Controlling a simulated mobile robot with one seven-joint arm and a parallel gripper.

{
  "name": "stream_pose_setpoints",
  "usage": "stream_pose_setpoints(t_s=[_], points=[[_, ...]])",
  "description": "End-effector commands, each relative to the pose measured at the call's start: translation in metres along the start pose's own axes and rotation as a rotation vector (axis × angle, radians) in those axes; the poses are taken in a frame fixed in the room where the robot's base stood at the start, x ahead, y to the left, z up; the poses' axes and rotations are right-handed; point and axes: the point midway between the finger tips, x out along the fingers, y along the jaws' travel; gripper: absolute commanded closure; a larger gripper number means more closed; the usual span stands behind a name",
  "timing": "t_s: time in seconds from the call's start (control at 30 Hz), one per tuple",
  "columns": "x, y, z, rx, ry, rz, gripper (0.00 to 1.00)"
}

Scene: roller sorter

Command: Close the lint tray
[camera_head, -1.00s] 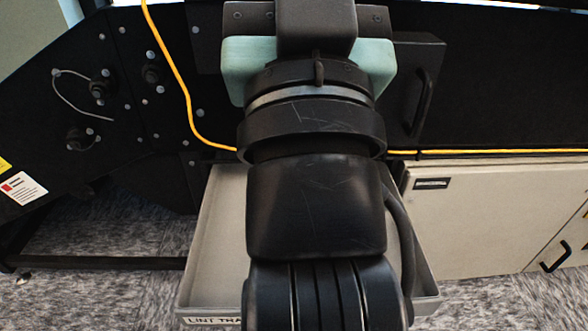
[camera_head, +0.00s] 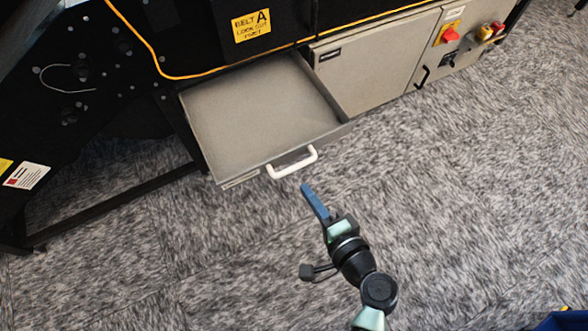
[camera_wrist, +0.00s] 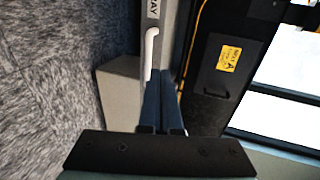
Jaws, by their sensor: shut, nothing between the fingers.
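The lint tray (camera_head: 235,115) is a grey open drawer pulled out from under the black machine, and it looks empty. Its white handle (camera_head: 292,163) is on the front face; the handle also shows in the wrist view (camera_wrist: 150,50). My gripper (camera_head: 309,192) is shut and empty, in front of the tray, just below and right of the handle in the head view. In the wrist view its blue fingers (camera_wrist: 162,95) are together and point toward the tray front beside the handle. I see no contact with the handle.
A beige cabinet (camera_head: 370,65) stands right of the tray, with a red switch (camera_head: 450,35) farther right. A yellow cable (camera_head: 240,66) runs above the tray. A black frame bar (camera_head: 125,195) lies at left. The carpet (camera_head: 450,180) in front is clear.

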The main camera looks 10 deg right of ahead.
Motion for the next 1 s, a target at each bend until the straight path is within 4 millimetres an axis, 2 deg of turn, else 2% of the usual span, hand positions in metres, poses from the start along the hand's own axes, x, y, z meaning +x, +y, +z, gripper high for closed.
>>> stream_pose_setpoints(t_s=[0.53, 0.7, 1.0], points=[[0.086, 0.001, 0.000, -0.002, -0.003, -0.003, 1.00], [0.098, 0.000, 0.000, -0.001, -0.001, -0.003, 1.00], [0.099, -0.001, 0.000, -0.001, -0.001, -0.002, 1.00]])
